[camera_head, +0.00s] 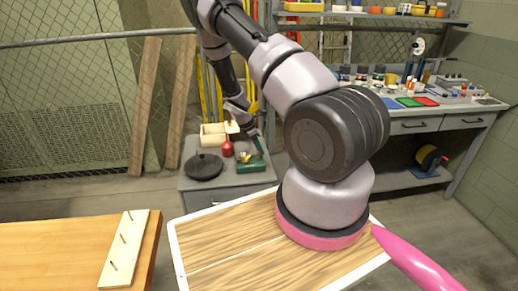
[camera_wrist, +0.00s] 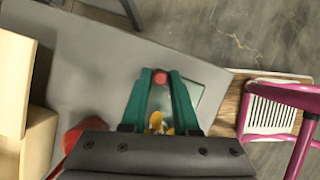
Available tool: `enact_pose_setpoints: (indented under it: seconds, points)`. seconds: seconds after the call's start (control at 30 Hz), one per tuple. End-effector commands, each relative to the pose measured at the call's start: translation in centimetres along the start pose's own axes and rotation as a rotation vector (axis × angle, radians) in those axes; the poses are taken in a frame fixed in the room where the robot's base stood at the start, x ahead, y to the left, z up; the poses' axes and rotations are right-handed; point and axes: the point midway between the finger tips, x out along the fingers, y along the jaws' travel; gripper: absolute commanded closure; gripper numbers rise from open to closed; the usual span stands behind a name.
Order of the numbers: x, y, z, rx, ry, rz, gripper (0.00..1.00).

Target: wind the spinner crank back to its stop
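My gripper (camera_wrist: 160,76) has two green fingers, and a small round red knob (camera_wrist: 161,78) shows between their tips in the wrist view. The fingertips lie close on both sides of the knob; I cannot tell whether they press on it. I cannot make out a crank arm joined to the knob. A yellow part (camera_wrist: 157,122) shows further back between the fingers, partly hidden by my gripper body. In the head view, my gripper (camera_head: 260,150) is over the right side of a grey cabinet (camera_head: 203,203), by a green object (camera_head: 250,166).
On the cabinet stand a black round object (camera_head: 203,167), a red bottle-like object (camera_head: 228,147) and a light wooden box (camera_head: 212,134). The red object (camera_wrist: 82,135) and box (camera_wrist: 22,95) are left of my fingers in the wrist view. A wooden table (camera_head: 60,250) is at lower left.

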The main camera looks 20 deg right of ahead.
Motion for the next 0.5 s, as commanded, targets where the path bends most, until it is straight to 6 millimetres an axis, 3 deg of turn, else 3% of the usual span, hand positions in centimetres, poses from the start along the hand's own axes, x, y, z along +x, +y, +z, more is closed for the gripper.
enact_pose_setpoints:
  seconds: [0.07, 0.5]
  points:
    - [-0.01, -0.01, 0.00, 0.000, 0.000, 0.000, 1.00]
    - [0.05, -0.11, 0.14, 0.055, 0.000, -0.023, 1.00]
